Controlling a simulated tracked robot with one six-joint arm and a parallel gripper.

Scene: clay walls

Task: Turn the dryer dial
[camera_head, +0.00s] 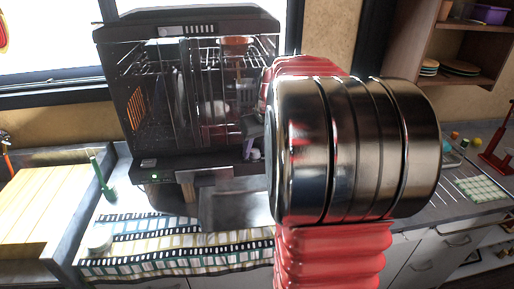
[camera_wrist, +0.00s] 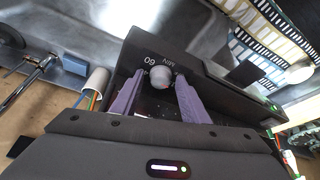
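The black dish dryer (camera_head: 160,165) stands on the counter at centre-left in the head view, with dishes on its wire racks. Its grey dial (camera_wrist: 160,77) is near the top middle of the wrist view, beside upside-down "60 MIN" lettering on the panel. My gripper (camera_wrist: 161,84) has its two purple fingers apart, one on each side of the dial. Slim gaps seem to show between fingers and dial, so contact cannot be confirmed. In the head view my gripper (camera_head: 252,130) is at the dryer's lower right front, partly hidden by my arm.
A wooden board (camera_head: 45,205) is at left, beside a green brush (camera_head: 102,180). A white cup (camera_wrist: 97,80) with coloured sticks stands near the dryer. Shelves (camera_head: 455,60) are at the right.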

